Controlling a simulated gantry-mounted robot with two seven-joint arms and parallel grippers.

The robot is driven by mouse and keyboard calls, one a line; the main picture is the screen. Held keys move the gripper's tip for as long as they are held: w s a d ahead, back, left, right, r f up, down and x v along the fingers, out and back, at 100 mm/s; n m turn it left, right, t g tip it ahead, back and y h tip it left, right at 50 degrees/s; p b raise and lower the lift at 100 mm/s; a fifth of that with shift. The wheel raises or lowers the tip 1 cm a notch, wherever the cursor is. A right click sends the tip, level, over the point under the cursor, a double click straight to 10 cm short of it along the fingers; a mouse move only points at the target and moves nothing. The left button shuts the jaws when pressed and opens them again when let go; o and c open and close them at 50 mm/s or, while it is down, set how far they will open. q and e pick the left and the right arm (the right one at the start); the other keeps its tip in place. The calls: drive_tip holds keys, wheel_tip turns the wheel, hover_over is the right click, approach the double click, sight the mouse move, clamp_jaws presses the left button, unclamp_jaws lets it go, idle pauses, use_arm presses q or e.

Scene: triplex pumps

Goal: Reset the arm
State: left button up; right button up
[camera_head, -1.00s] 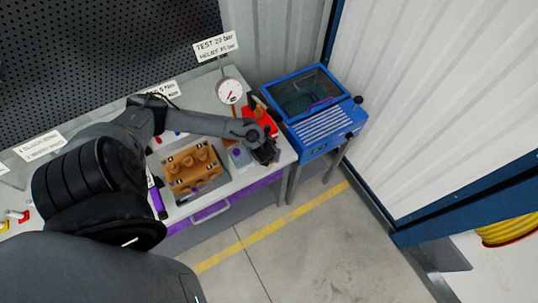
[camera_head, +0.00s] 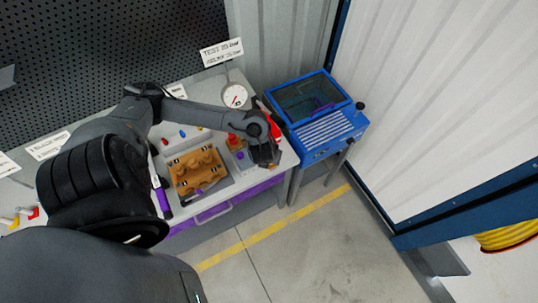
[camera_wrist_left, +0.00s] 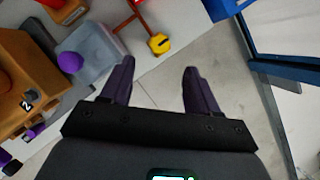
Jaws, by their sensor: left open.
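My left arm reaches in from the left in the head view and its gripper (camera_head: 264,155) hangs over the right end of the workbench. In the left wrist view the two dark purple fingers (camera_wrist_left: 158,85) stand wide apart with nothing between them; the grey floor shows behind. A clear bin (camera_wrist_left: 98,55) with a purple ball-like part (camera_wrist_left: 70,62) lies beside the left finger. The brown pump block (camera_head: 198,172) sits in a grey tray left of the gripper. My right gripper is not in view.
A blue cabinet (camera_head: 322,140) with a window stands right of the bench. A pressure gauge (camera_head: 235,96) and red item (camera_head: 274,124) are near the bench's back right. A yellow hexagonal part (camera_wrist_left: 159,43) shows in the wrist view. The floor (camera_head: 310,240) in front is clear.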

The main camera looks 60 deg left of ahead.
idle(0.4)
use_arm(q)
drive_tip(key=s+d+f+g+h+p, duration=0.1)
drive_tip(key=s+d+f+h+p, duration=0.15)
drive_tip(key=s+d, duration=0.75)
drive_tip(key=d+r+n+h+p, duration=0.3)
drive_tip(key=d+r+n, duration=0.15)
drive_tip(key=d, duration=0.95)
drive_tip(key=w+d+r+n+t+p, duration=0.2)
drive_tip(key=w+r+n+p, duration=0.1)
drive_tip(key=r+n, duration=0.75)
drive_tip(key=a+r+n+y, duration=0.2)
drive_tip(key=a+r+n, duration=0.3)
drive_tip(key=a+n, duration=0.2)
drive_tip(key=n, duration=0.2)
drive_tip(key=shift+s+r+n, duration=0.3)
drive_tip(key=shift+s+r, duration=0.05)
